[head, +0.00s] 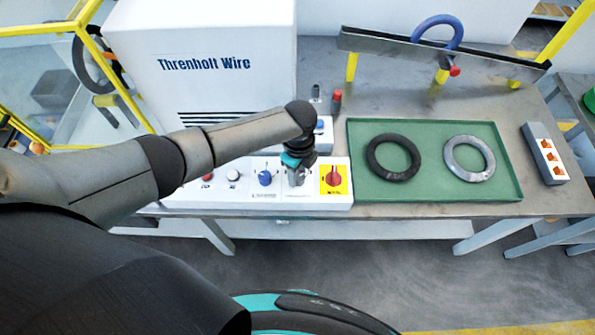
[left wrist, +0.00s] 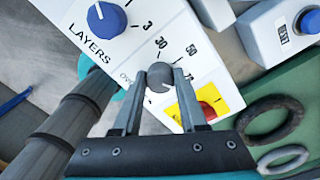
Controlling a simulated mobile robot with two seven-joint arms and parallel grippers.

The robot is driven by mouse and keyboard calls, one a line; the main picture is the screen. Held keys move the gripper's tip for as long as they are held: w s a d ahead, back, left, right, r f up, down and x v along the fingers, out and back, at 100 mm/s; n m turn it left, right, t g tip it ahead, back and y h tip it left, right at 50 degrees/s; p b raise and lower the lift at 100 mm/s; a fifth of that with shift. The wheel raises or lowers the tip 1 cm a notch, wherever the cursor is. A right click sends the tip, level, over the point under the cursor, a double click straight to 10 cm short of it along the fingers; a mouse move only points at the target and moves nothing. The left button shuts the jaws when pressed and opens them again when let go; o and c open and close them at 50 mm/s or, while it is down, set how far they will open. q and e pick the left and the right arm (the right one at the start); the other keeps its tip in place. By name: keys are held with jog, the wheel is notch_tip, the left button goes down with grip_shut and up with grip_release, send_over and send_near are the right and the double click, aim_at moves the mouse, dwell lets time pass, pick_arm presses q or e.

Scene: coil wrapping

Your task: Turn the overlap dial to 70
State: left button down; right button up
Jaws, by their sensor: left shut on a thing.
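The control panel (head: 225,192) lies at the front of the table under the big white machine. In the left wrist view, the grey overlap dial (left wrist: 159,77) sits on the panel (left wrist: 120,62), with 30 and 50 printed near it; its label is partly covered. My left gripper (left wrist: 160,76) is shut on this dial, one finger on each side. In the head view my left gripper (head: 297,178) hides the dial from above. I cannot read where the dial points. My right gripper is in neither view.
Left of the dial is the blue LAYERS knob (head: 265,178); right of it is a red switch on a yellow plate (head: 334,177). A green tray (head: 430,190) holds a black coil (head: 393,157) and a grey coil (head: 470,158). A blue coil (head: 437,29) hangs behind.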

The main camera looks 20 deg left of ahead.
aim_at(298, 174)
pick_arm(q)
jog(key=shift+c, duration=2.2)
grip_release()
notch_tip(298, 174, up, 15)
jog(key=p, duration=0.2)
jog(key=shift+w+r, duration=0.15)
jog(key=shift+w, duration=0.05)
